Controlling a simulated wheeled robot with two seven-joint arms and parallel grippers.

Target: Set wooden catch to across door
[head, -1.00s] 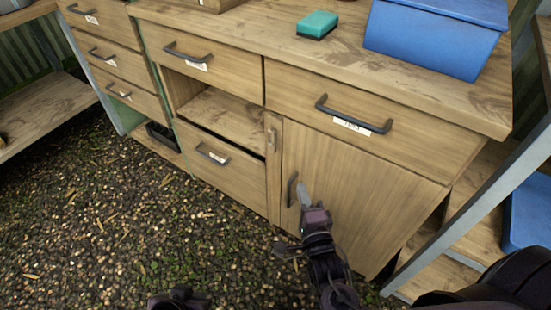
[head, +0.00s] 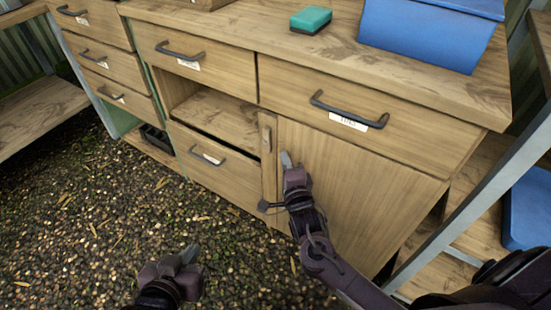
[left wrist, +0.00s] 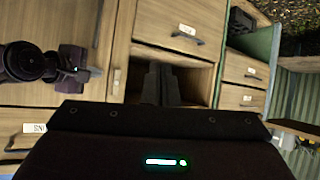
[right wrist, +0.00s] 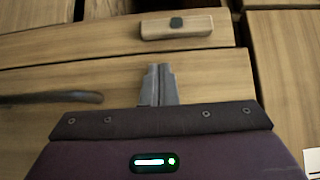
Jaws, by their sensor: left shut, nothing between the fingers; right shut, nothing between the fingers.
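The wooden catch (head: 266,138) is a small wooden bar with a dark pivot. It stands upright on the narrow post left of the cabinet door (head: 350,195), lying along the post and not over the door. It also shows in the right wrist view (right wrist: 200,25), just beyond the fingertips. My right gripper (head: 286,158) is shut and empty in front of the door's upper left corner, just right of and below the catch. The door's dark handle (right wrist: 60,97) is hidden by my right arm in the head view. My left gripper (head: 189,254) is shut and empty, low over the gravel.
A drawer with a dark handle (head: 347,112) is above the door. An open shelf space (head: 215,112) and a drawer (head: 212,165) are left of the post. A blue bin (head: 430,35) and a green sponge (head: 311,19) sit on the worktop (head: 250,25). A slanted grey post stands at right.

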